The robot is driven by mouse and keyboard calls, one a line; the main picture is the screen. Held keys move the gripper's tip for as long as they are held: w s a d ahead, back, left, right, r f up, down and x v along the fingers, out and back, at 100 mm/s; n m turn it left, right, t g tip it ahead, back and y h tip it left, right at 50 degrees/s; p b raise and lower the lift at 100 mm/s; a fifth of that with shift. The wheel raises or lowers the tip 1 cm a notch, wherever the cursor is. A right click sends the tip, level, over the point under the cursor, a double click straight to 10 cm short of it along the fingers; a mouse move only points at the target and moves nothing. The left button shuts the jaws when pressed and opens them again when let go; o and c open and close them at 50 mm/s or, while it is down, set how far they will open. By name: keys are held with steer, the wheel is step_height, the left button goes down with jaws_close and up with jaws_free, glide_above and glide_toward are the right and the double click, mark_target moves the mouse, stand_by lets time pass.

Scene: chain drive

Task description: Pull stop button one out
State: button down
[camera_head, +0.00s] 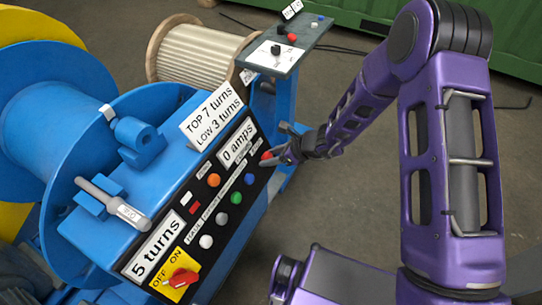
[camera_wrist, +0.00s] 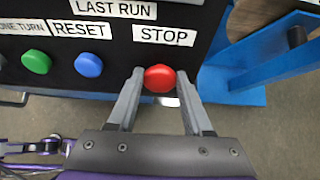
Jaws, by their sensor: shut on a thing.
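The red stop button (camera_head: 266,156) is at the right end of the black control panel (camera_head: 215,200) on the blue machine. In the wrist view the button (camera_wrist: 160,78) sits under a white STOP label (camera_wrist: 164,36). My gripper (camera_wrist: 160,84) has one finger on each side of the button and is shut on it. In the head view my gripper (camera_head: 277,159) reaches the panel from the right. Whether the button is pushed in or out cannot be told.
A blue button (camera_wrist: 89,65) and a green button (camera_wrist: 36,62) lie left of the stop button. A yellow OFF/ON switch (camera_head: 177,276) is at the panel's near end. A blue pedestal (camera_head: 290,48) with another red button stands behind. Open floor lies right of the panel.

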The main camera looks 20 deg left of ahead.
steer(key=shift+d+r+b, duration=0.25)
steer(key=shift+d+b, duration=0.1)
steer(key=shift+d, duration=0.2)
steer(key=shift+c, duration=1.6)
jaws_free()
steer(key=p+v, duration=0.3)
steer(key=v, duration=1.4)
steer(key=shift+r, duration=0.2)
steer(key=shift+d, duration=0.15)
